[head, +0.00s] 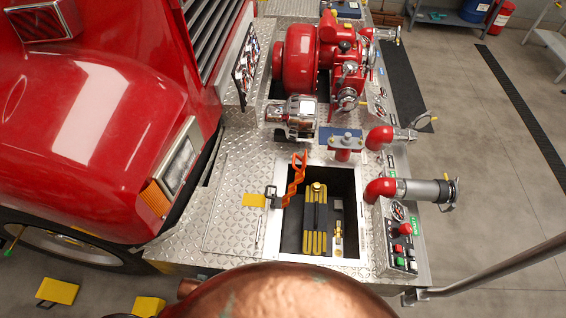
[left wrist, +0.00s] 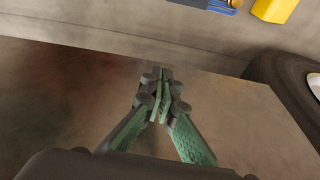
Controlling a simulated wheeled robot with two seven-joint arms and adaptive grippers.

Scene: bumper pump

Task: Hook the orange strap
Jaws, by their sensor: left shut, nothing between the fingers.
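In the head view the orange strap (head: 294,181) hangs at the left edge of an open compartment (head: 345,178) in the bumper deck. Its upper end forms a loop, and its lower end lies near a small dark latch (head: 271,193) on the deck. I cannot tell whether the strap is attached to anything there. My left gripper (left wrist: 159,95) shows only in the left wrist view, shut and empty over bare floor, away from the strap. My right gripper is not in view.
A folded yellow hose (head: 315,228) lies inside the compartment. A red pump (head: 300,60) and pipe outlets (head: 380,188) stand behind and to the right. A closed tread-plate lid (head: 225,215) lies left. A copper-coloured rounded shape (head: 285,292) fills the bottom middle.

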